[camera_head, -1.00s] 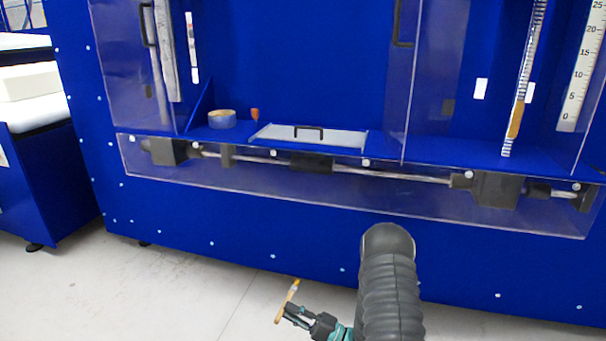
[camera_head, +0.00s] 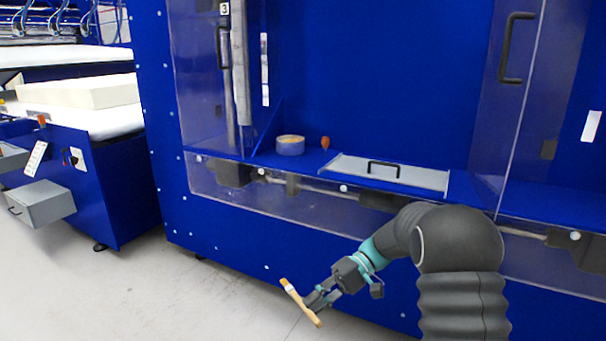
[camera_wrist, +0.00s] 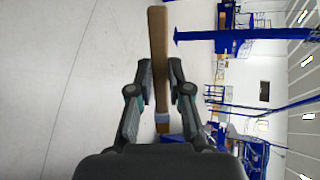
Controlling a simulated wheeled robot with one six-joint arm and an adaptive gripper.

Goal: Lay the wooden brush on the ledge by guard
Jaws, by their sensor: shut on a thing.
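The wooden brush (camera_head: 301,302) is a slim tan stick held in my gripper (camera_head: 318,300), low in front of the blue machine and apart from it. In the wrist view the brush (camera_wrist: 158,50) stands between the two fingers of my gripper (camera_wrist: 159,82), with its long end past the fingertips and a grey band and tan end nearer the palm. The ledge (camera_head: 312,160) is the blue shelf of the machine, above and beyond my gripper. A clear guard panel (camera_head: 520,110) stands on it at the right, and another clear panel (camera_head: 205,95) is at the left.
A tape roll (camera_head: 290,146), a small orange-red item (camera_head: 325,142) and a grey plate with a black handle (camera_head: 420,178) are on the ledge. A clear cover (camera_head: 270,202) runs along the machine's front below it. Open floor (camera_head: 200,310) lies at lower left.

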